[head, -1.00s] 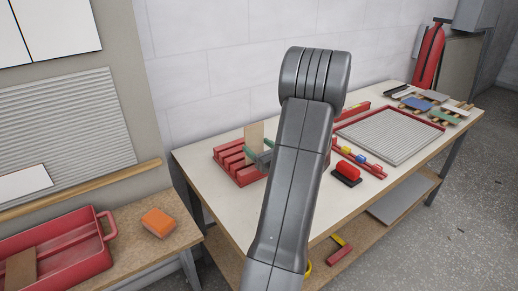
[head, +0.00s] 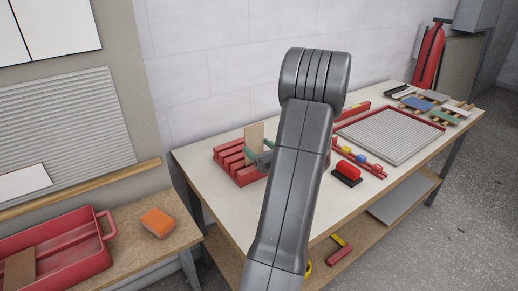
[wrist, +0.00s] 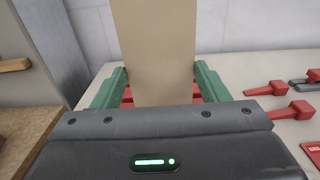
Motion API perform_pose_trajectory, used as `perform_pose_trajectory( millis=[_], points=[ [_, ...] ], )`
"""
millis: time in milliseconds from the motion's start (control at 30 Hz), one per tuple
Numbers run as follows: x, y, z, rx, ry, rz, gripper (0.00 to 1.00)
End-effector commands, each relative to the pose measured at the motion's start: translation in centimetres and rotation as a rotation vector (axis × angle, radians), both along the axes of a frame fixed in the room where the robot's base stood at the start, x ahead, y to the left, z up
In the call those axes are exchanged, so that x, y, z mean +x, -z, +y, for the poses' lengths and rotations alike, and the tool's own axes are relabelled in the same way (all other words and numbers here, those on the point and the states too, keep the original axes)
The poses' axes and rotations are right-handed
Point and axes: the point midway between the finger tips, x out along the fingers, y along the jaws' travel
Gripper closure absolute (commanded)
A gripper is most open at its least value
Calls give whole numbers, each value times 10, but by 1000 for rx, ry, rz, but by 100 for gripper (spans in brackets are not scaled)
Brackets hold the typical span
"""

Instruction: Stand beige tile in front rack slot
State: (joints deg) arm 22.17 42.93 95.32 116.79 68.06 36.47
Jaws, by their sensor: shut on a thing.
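The beige tile (head: 255,134) stands upright at the red slotted rack (head: 231,159) on the table. In the wrist view the tile (wrist: 155,45) rises between the two green fingers of my gripper (wrist: 155,88), which is shut on it. In the head view my gripper (head: 262,157) is at the right part of the rack, partly hidden by my arm. The tile's lower edge is hidden, so I cannot tell whether it is seated in a slot. Red parts of the rack (wrist: 127,95) show behind the fingers.
A red block with a dark base (head: 347,173) and a red rail with coloured pieces (head: 362,161) lie right of my arm. A red-framed ribbed board (head: 390,134) and several tiles (head: 418,103) are farther back. A red tray (head: 75,262) and orange sponge (head: 158,222) are at left.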

Motion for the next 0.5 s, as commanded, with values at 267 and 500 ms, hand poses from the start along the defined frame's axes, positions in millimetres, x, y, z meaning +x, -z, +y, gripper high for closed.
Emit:
perform_pose_trajectory(
  millis=[267, 500],
  points=[
    [0, 5, 0, 1, 0, -1, 60],
    [0, 8, 0, 1, 0, -1, 60]
  ],
)
